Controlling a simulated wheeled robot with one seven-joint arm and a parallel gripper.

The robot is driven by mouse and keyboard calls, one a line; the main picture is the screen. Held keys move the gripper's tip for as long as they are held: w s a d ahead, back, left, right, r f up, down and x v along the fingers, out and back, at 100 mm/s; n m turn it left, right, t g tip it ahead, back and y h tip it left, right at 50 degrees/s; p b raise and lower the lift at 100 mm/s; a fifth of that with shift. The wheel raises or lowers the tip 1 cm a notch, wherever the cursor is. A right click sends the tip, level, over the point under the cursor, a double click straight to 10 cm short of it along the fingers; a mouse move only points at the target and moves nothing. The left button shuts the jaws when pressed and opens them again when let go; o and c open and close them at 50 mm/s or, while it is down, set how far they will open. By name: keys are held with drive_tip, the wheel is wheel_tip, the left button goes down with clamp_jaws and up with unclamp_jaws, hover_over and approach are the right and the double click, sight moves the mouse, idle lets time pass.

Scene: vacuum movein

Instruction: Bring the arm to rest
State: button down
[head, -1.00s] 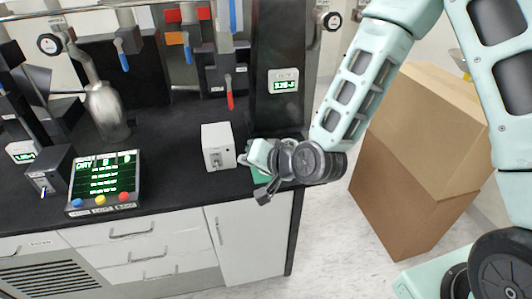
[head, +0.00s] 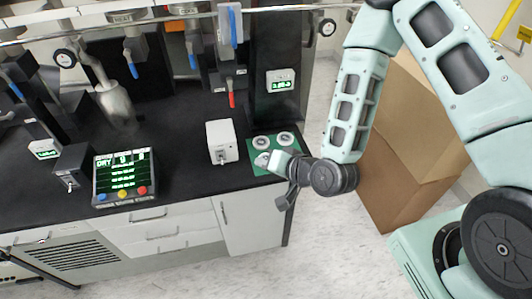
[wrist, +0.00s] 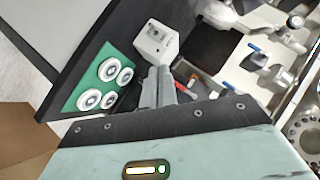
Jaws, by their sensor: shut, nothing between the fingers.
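My arm reaches in from the right in the head view, bent down at the wrist. My gripper (head: 266,160) points left, over or beside the front of a green mat at the counter's right end; its height above the mat is unclear. In the wrist view, the two grey fingers of my gripper (wrist: 158,84) are together with nothing between them.
The green mat (head: 259,169) carries several white ring-shaped pieces, also seen in the wrist view. A white box (head: 222,141) stands left of it on the black counter. Cardboard boxes (head: 402,150) stand on the floor behind my arm. Clear floor lies in front.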

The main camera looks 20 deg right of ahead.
drive_tip(key=shift+s+d, duration=0.1)
drive_tip(key=shift+s, duration=0.05)
idle(0.7)
drive_tip(key=s+r+n+g+h+b, duration=0.3)
drive_tip(key=s+r+n+g+b, duration=0.1)
drive_tip(key=s, duration=0.6)
drive_tip(key=s+d+r+n+g+h+b, duration=0.1)
drive_tip(key=s+r+n+g+h+b, duration=0.2)
drive_tip(key=s+r+n+g, duration=0.3)
drive_tip(key=s+r+n+b, duration=0.1)
drive_tip(key=s+n, duration=0.1)
drive_tip(key=s, duration=0.2)
drive_tip(key=shift+s+d+r, duration=0.15)
drive_tip(key=shift+s+d, duration=0.05)
drive_tip(key=shift+s, duration=0.15)
